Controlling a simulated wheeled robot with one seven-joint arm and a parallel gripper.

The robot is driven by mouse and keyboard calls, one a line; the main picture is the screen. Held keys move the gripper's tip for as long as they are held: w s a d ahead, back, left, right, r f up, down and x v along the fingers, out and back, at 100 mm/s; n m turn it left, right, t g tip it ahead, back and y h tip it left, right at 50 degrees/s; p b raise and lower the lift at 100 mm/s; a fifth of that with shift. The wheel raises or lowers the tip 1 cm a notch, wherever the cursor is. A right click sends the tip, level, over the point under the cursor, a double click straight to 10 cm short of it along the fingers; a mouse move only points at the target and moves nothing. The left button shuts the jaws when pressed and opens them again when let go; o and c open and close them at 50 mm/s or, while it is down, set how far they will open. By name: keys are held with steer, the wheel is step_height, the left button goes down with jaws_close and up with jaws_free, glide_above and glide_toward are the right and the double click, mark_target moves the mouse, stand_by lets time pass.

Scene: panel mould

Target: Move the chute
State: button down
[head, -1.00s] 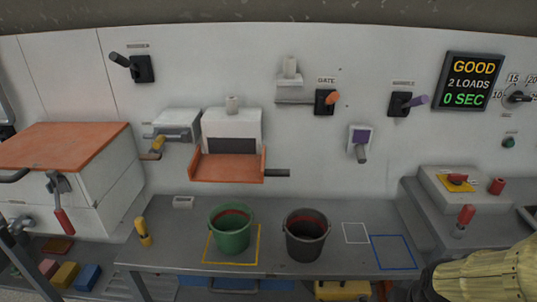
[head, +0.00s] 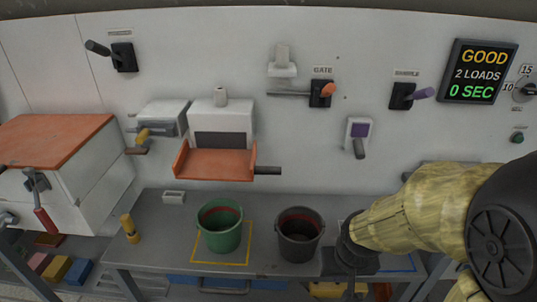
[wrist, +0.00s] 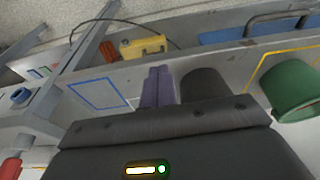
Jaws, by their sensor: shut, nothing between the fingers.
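The chute (head: 213,165) is an orange tray with raised sides below a white hopper (head: 221,122) on the back wall. Its dark handle (head: 267,171) sticks out to the right. The green bucket (head: 221,236) stands on the bench below the chute, in the yellow outline. My gripper (wrist: 157,72) shows two purple fingers pressed together, with nothing between them. In the head view my arm reaches in from the right, and the gripper is low over the bench, right of the black bucket (head: 299,246) and well right of and below the chute. The chute is not in the wrist view.
The black bucket stands close to my gripper. Above are the gate lever (head: 326,91) and a purple-handled lever (head: 417,94). An orange-topped white cabinet (head: 50,150) is at left. A display (head: 477,72) reads GOOD, 2 LOADS, 0 SEC. The wall space right of the chute handle is open.

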steer(key=w+r+n+t+y+p, duration=0.2)
steer(key=w+r+n+t+p, duration=0.45)
steer(key=w+r+p, duration=1.15)
steer(key=s+a+r+n+g+y+p, duration=0.1)
steer(key=a+r+n+g+y+p, duration=0.2)
steer(key=p, duration=0.6)
steer(key=s+a+r+n+g+y+p, duration=0.1)
steer(key=a+r+n+g+y+p, duration=0.2)
steer(key=r+n+p, duration=0.5)
steer(key=shift+a+r+n+g+y+p, duration=0.2)
steer(key=shift+a+n+g+y+p, duration=0.15)
steer(key=shift+n+g+y+p, duration=0.35)
